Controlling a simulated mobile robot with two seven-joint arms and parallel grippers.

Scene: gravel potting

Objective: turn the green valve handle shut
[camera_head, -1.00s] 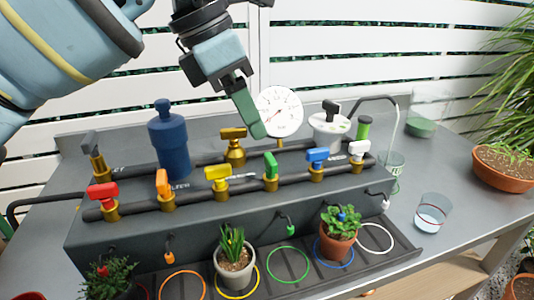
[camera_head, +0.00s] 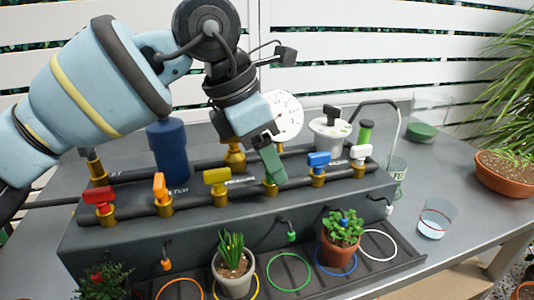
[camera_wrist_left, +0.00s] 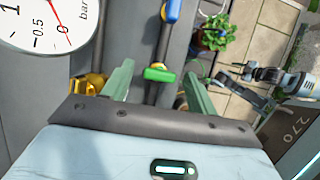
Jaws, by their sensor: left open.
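The green valve handle (camera_wrist_left: 160,74) shows in the left wrist view, lying across its pipe. In the head view it is mostly hidden behind my gripper. My left gripper (camera_head: 270,172) is over the green valve in the head view. In the left wrist view my left gripper (camera_wrist_left: 158,70) is open, with one green finger on each side of the handle. Gaps show between handle and fingers; I cannot tell how deep the fingers reach. What looks like my right arm (camera_wrist_left: 300,86) is small at the right of the left wrist view, its jaws unclear.
On the front pipe, the yellow handle (camera_head: 217,175) is left of the green valve and the blue handle (camera_head: 318,158) right of it. A white gauge (camera_head: 290,112) and blue filter housing (camera_head: 169,150) stand behind. Potted plants (camera_head: 341,228) stand in front, below.

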